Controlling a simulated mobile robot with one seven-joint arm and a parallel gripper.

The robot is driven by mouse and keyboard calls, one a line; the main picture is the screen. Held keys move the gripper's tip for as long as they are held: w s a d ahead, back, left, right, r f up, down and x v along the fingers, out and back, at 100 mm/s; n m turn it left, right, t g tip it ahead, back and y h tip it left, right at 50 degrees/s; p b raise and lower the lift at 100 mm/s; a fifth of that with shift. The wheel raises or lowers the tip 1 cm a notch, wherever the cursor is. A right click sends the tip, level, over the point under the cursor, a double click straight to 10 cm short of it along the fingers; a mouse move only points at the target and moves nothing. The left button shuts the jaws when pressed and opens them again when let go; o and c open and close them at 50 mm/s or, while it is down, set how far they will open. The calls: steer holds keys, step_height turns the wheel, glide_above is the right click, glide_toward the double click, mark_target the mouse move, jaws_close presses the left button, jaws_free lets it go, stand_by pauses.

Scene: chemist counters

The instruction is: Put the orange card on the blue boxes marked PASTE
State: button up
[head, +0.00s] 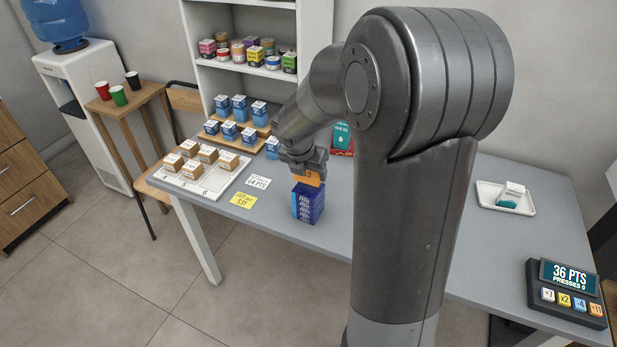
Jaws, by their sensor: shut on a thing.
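My gripper (305,162) is over the front middle of the grey counter, pointing down, shut on the orange card (308,179). The card hangs from the jaws with its orange face showing; the fingers hide its upper part. The dark blue boxes marked PASTE (309,205) stand on the counter directly below the card. The card's lower edge is at or just above their top; I cannot tell whether they touch.
Left on the counter (420,165) are a white tray (205,192) of brown boxes, a white card (258,182) and a yellow card (243,200). Blue-white boxes (229,130) stand on a stepped stand behind. Right are a small tray (487,193) and a keypad reading 36 PTS (568,278).

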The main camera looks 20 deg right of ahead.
steer(key=shift+f, duration=1.35)
steer(key=shift+f, duration=0.15)
steer(key=o, duration=0.9)
steer(key=shift+o, duration=0.2)
